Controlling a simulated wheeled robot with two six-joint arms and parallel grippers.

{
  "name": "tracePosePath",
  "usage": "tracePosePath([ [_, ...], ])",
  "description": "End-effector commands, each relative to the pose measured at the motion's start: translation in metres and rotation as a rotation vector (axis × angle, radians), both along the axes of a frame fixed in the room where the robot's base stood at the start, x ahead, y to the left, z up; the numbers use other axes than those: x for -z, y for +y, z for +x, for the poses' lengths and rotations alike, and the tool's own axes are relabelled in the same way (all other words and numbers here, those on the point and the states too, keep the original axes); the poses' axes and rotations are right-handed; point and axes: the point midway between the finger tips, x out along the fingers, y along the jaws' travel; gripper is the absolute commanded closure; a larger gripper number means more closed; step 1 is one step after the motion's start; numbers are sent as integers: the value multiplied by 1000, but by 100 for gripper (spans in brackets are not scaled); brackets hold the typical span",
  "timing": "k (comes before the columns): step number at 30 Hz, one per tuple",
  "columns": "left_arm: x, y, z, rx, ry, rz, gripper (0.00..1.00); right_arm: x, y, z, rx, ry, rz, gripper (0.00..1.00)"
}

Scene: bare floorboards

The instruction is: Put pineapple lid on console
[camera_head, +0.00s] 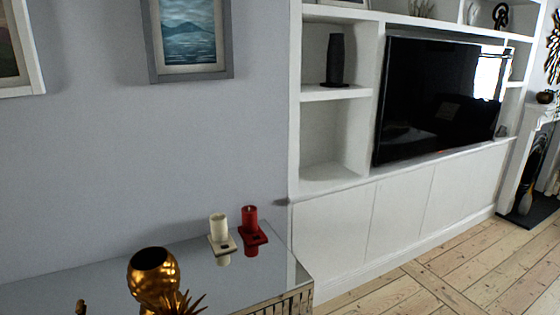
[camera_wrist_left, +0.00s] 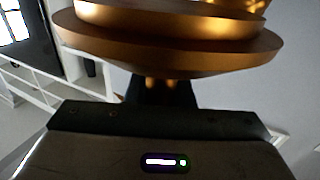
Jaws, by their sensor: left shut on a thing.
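The console (camera_head: 225,285) has a grey reflective top and stands against the wall at the lower left of the head view. A round gold vessel (camera_head: 153,274) with a dark open top shows there at the bottom. Spiky gold leaves (camera_head: 180,304) show just below it, cut off by the frame edge; I cannot tell which piece they belong to. In the left wrist view, my left gripper (camera_wrist_left: 162,88) is shut on a gold piece with wide round rims, apparently the pineapple lid (camera_wrist_left: 165,45). The grip point is partly dark. My right gripper is in neither view.
A cream candle in a holder (camera_head: 220,240) and a red candle in a holder (camera_head: 250,232) stand near the console's back right. A small gold tip (camera_head: 80,306) shows at the lower left. White shelving (camera_head: 330,215) with a television (camera_head: 440,100) stands beyond.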

Motion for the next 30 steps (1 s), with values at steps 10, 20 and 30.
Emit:
tracePosePath([
  [10,-1,-25,-73,70,1,-3,100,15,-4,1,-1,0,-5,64],
  [20,-7,-27,-90,71,0,2,100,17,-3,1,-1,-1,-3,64],
  [30,-7,-27,-90,71,0,2,100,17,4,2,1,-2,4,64],
])
